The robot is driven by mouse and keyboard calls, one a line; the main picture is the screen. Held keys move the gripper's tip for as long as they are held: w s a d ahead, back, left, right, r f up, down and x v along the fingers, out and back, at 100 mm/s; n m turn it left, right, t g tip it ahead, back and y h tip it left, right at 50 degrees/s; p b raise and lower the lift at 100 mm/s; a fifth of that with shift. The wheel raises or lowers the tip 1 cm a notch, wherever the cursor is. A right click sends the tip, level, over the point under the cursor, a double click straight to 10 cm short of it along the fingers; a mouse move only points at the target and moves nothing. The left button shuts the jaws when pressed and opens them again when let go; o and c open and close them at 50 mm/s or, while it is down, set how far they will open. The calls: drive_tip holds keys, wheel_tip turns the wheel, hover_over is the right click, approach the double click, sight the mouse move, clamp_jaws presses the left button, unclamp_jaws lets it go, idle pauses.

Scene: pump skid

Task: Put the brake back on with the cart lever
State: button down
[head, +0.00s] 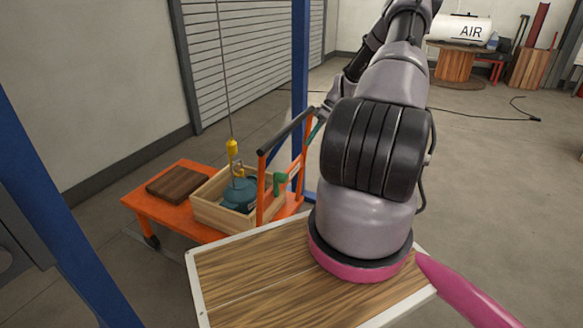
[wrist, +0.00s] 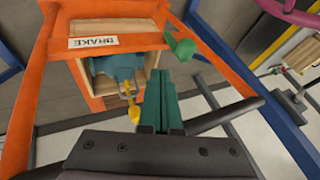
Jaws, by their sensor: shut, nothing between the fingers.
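The orange cart (head: 175,217) stands left of centre in the head view. Its green lever (head: 280,181) sits by the upright handle frame; in the wrist view the lever (wrist: 180,46) is right of a white BRAKE label (wrist: 93,42) on an orange crossbar. My gripper (head: 316,132) is near the black handle bar (head: 287,131), partly hidden by my arm. In the wrist view its green fingers (wrist: 160,98) are together and empty, pointing toward the cart. Their tips appear below and left of the lever's rounded end, with a small gap in the picture.
A wooden crate (head: 208,214) on the cart holds a teal pump (head: 240,194) under a yellow hook (head: 233,149) on a cable. A brown block (head: 178,184) lies beside it. A blue post (head: 300,60) stands close behind the handle. Open floor lies right.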

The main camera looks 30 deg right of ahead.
drive_tip(key=s+a+f, duration=0.2)
drive_tip(key=a+f, duration=0.6)
drive_tip(key=a, duration=0.1)
drive_tip(key=shift+f, duration=0.4)
drive_tip(key=shift+a, duration=0.1)
